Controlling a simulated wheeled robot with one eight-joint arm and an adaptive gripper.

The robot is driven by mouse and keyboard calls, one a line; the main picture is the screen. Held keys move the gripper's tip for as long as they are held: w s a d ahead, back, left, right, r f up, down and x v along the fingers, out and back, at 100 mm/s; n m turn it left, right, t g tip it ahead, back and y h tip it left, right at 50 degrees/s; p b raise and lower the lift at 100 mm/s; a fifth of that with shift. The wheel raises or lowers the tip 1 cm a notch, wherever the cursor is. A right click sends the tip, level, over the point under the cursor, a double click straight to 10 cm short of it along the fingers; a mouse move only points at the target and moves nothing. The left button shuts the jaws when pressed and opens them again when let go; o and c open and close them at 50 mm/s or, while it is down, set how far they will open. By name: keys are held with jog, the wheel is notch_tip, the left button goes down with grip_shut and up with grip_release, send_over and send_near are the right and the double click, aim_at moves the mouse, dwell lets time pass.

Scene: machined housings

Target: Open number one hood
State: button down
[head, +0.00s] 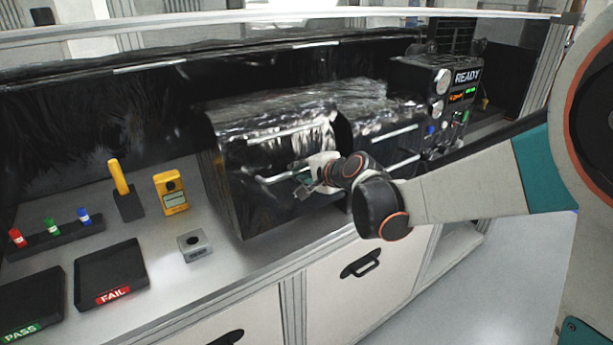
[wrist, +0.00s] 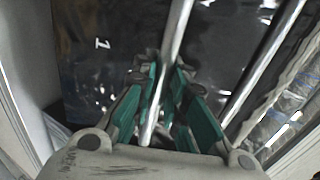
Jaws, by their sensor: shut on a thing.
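The number one hood (head: 262,150) is a glossy dark box on the bench, left of a second hood. Its front panel also fills the upper part of the wrist view (wrist: 95,75), with a white "1" on it. A silver bar handle (head: 276,176) runs across this front. My gripper (head: 307,180) is at the right part of that handle. In the wrist view my gripper (wrist: 165,88) has its teal fingers on both sides of the silver bar (wrist: 179,25), shut on it. The front hangs down; I cannot tell whether it is slightly ajar.
The second hood (head: 375,118) with its own bar handle stands close on the right, beside the READY control unit (head: 452,90). On the left are a FAIL tray (head: 110,262), a PASS tray (head: 30,300), a yellow meter (head: 171,192) and a small grey block (head: 194,245).

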aim_at(264, 98)
jog(key=w+a+r+g+p, duration=0.1)
jog(key=w+r+p, duration=0.1)
jog(key=r, duration=0.1)
jog(key=w+a+r+g+h+p, duration=0.1)
jog(key=w+a+r+p, duration=0.1)
jog(key=w+r, duration=0.1)
jog(key=w+a+r+g+h+p, duration=0.1)
jog(key=w+a+r+p, duration=0.1)
jog(key=r+p, duration=0.1)
jog(key=shift+w+a+r, duration=0.1)
jog(key=shift+w+r, duration=0.15)
jog(key=shift+r, duration=0.3)
jog(key=w+a+r+p, duration=0.1)
jog(key=w, duration=0.1)
jog(key=w+a+r+p, duration=0.1)
jog(key=w+a+r, duration=0.1)
jog(key=w, duration=0.1)
jog(key=w+a+r, duration=0.1)
jog(key=w+a, duration=0.1)
jog(key=shift+w+r+p, duration=0.3)
jog(key=shift+r+p, duration=0.05)
jog(key=shift+p, duration=0.05)
jog(key=c, duration=1.6)
grip_release()
jog(key=shift+s, duration=0.1)
